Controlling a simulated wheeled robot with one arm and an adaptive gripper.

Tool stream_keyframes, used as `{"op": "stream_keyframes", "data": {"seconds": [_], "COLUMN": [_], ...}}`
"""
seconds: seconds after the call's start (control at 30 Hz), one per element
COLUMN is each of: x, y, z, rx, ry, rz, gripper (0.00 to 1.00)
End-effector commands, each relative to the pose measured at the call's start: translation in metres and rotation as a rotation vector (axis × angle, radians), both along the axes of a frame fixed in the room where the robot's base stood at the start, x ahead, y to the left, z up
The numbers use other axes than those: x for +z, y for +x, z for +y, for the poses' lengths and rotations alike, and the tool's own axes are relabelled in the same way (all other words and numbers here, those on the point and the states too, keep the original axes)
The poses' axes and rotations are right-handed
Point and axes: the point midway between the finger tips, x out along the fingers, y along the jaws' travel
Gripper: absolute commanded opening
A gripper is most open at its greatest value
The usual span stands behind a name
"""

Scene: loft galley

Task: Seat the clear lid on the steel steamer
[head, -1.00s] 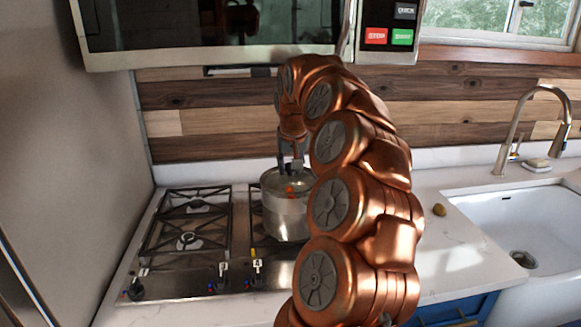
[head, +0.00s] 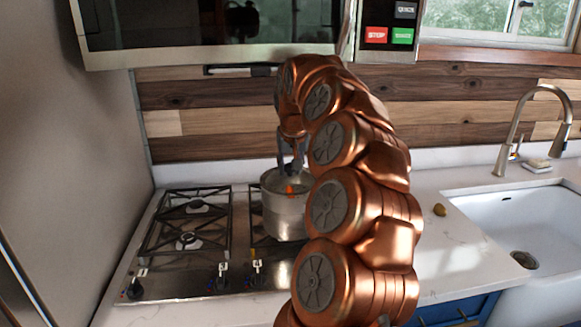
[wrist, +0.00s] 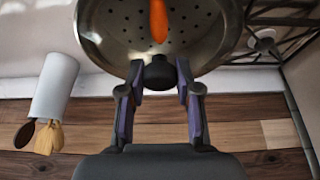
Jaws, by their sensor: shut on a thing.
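The steel steamer (head: 285,215) stands on the right part of the hob. In the wrist view its perforated floor (wrist: 120,22) shows, with an orange carrot-like piece (wrist: 158,18) over it. My gripper (head: 290,170) points down at the steamer's top. In the wrist view my gripper (wrist: 160,85) is shut on the black knob of the clear lid (wrist: 160,72). The glass is hard to make out, so I cannot tell whether the lid touches the steamer's rim all round or is slightly tilted. My arm hides the steamer's right edge.
The hob (head: 180,285) has free burners on the left. The wooden backsplash (head: 220,118) is close behind. A white utensil holder (wrist: 54,85) shows in the wrist view. The microwave (head: 210,55) hangs above.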

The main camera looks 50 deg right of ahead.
Motion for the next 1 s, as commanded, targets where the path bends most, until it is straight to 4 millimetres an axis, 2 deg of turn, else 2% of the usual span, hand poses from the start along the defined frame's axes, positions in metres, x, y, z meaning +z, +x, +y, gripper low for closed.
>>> {"op": "stream_keyframes", "data": {"seconds": [1.0], "x": [-0.0056], "y": [-0.0001], "z": [-0.0002], "rx": [0.0], "ry": [0.0], "rz": [0.0], "gripper": [0.05]}}
